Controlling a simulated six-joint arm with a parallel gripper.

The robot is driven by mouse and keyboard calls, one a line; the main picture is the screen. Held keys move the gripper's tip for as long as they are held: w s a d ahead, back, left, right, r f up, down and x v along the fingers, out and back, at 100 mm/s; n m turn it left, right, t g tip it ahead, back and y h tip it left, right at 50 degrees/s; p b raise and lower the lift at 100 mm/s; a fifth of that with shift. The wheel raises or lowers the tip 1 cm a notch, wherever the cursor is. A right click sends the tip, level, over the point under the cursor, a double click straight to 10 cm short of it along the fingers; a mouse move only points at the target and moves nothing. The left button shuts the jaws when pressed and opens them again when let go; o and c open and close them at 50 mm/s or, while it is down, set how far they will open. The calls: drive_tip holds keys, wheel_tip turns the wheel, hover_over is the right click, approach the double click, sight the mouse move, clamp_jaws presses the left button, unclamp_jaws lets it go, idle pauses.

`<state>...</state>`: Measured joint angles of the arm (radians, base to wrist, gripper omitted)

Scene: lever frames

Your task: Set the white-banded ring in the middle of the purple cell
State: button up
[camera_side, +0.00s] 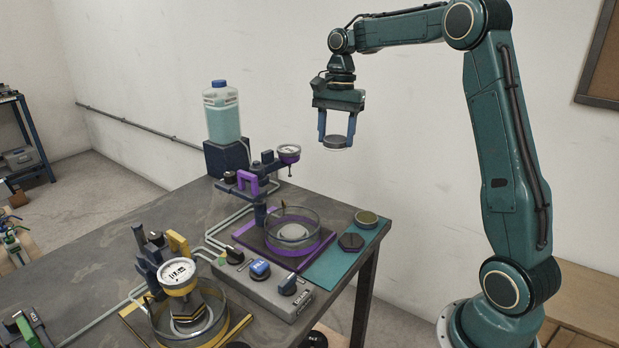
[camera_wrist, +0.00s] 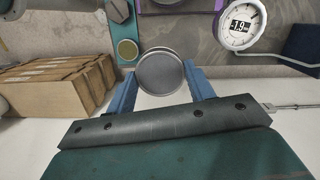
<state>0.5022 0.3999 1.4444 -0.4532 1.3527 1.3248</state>
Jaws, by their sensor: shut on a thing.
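My gripper (camera_side: 337,138) is shut on a round grey ring (camera_side: 336,142), held high above the table's right end. The ring shows a pale edge; its face fills the space between the blue fingers (camera_wrist: 160,95) in the wrist view, where the ring (camera_wrist: 161,74) appears too. The purple cell (camera_side: 272,251) is a round clear dish on a purple-edged base, lower left of my gripper, apart from the ring. A pale round disc (camera_side: 293,232) sits inside the dish. The wrist view shows only a strip of purple (camera_wrist: 178,8) at the top.
A purple gauge stand (camera_side: 262,187) rises behind the cell. A teal mat (camera_side: 335,262) at its right bears a small round piece (camera_side: 366,217) and a dark hexagonal piece (camera_side: 351,242). A yellow gauged cell (camera_side: 185,318) stands in front. A bottle (camera_side: 222,115) stands behind.

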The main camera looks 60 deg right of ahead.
sight(292, 232)
drive_tip(key=w+a+f+m, duration=0.1)
drive_tip(key=a+f+m, duration=0.1)
drive_tip(key=a+f, duration=0.2)
drive_tip(key=a+f+m, duration=0.2)
drive_tip(key=a+f, duration=0.2)
drive_tip(key=a, duration=0.6)
drive_tip(key=shift+w+a, duration=0.35)
drive_tip(key=shift+a, duration=0.05)
drive_tip(key=shift+f, duration=0.2)
drive_tip(key=shift+f, duration=3.75)
drive_tip(key=shift+f, duration=0.25)
drive_tip(key=o, duration=1.2)
drive_tip(key=shift+c, duration=0.2)
